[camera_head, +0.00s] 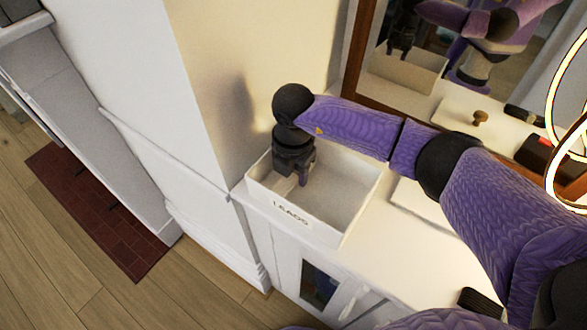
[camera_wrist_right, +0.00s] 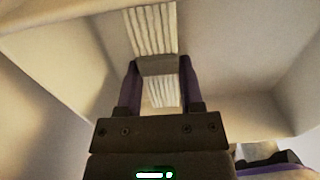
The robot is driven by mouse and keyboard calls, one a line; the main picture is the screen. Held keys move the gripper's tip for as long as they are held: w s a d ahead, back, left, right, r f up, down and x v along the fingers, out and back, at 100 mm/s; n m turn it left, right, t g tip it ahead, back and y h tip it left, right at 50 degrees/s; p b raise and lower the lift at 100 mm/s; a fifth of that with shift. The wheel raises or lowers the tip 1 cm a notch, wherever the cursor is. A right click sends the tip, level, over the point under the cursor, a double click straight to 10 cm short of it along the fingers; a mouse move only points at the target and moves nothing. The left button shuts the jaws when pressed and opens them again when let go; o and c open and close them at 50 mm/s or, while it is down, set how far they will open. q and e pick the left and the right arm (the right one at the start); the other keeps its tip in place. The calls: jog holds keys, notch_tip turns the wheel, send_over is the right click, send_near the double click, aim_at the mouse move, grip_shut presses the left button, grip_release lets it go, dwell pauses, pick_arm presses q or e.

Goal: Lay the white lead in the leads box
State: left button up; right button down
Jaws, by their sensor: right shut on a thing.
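The leads box (camera_head: 262,199) is a white open box with a "LEADS" label on its front, standing on the white cabinet top. My right gripper (camera_head: 303,179) points down inside it, near its left end. In the right wrist view my right gripper (camera_wrist_right: 160,85) is shut on the white lead (camera_wrist_right: 153,28), a ribbed bundle with a grey band across its middle between the fingers. The box's pale inner walls (camera_wrist_right: 235,85) surround it there. I cannot tell whether the lead touches the box floor. My left gripper is not in view.
A framed mirror (camera_head: 350,92) behind the box reflects my arm. A white wall stands close left of the box.

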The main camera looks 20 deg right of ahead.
aim_at(294, 173)
jog(key=shift+c, duration=2)
grip_release()
jog(key=shift+o, duration=0.8)
pick_arm(q)
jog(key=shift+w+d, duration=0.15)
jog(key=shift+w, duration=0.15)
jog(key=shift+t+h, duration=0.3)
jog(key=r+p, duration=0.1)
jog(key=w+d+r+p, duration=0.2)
jog(key=p, duration=0.1)
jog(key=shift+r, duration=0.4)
pick_arm(e)
notch_tip(294, 173, up, 13)
jog(key=shift+f, duration=0.2)
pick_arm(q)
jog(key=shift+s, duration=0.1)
